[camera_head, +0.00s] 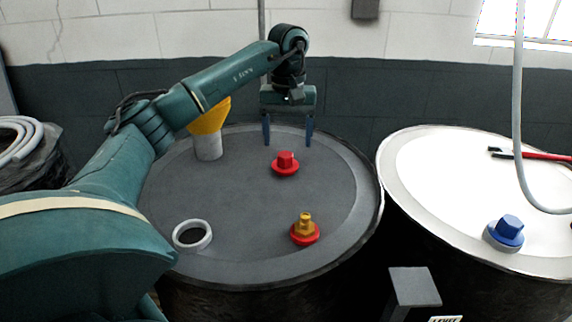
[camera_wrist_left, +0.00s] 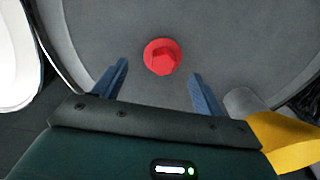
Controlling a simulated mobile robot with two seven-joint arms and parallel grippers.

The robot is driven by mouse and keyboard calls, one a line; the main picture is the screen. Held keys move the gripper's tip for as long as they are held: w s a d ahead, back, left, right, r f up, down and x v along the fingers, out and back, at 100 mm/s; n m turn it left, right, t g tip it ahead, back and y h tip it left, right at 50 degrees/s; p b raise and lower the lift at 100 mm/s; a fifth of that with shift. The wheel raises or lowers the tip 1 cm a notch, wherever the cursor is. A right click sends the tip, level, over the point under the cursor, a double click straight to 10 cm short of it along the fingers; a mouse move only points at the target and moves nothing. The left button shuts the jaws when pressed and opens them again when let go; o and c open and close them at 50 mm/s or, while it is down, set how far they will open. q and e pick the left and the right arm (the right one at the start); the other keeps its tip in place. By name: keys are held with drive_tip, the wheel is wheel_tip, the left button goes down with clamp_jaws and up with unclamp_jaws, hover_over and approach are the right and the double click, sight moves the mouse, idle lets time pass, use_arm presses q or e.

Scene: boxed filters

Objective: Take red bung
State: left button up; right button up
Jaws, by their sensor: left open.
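The red bung (camera_head: 286,163) sits on the dark grey drum lid (camera_head: 240,195), towards its back. It has a round flange and a raised faceted top. My left gripper (camera_head: 288,140) is open and empty above the lid, just behind the bung. In the left wrist view the red bung (camera_wrist_left: 162,57) lies ahead of the two blue fingers (camera_wrist_left: 160,82), roughly between their lines and apart from them. My right gripper is not in view.
A brass fitting on a red base (camera_head: 305,230) and a white ring (camera_head: 192,235) are nearer on the lid. A yellow funnel (camera_head: 209,118) stands at its back left.

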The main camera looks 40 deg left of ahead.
sight(285, 155)
use_arm(q)
drive_tip(key=f, duration=0.4)
drive_tip(key=f+p, duration=0.1)
drive_tip(key=f, duration=0.1)
drive_tip(key=shift+s+a+f, duration=0.1)
drive_tip(key=shift+a+f, duration=0.15)
drive_tip(key=shift+a, duration=0.05)
drive_tip(key=c, duration=0.8)
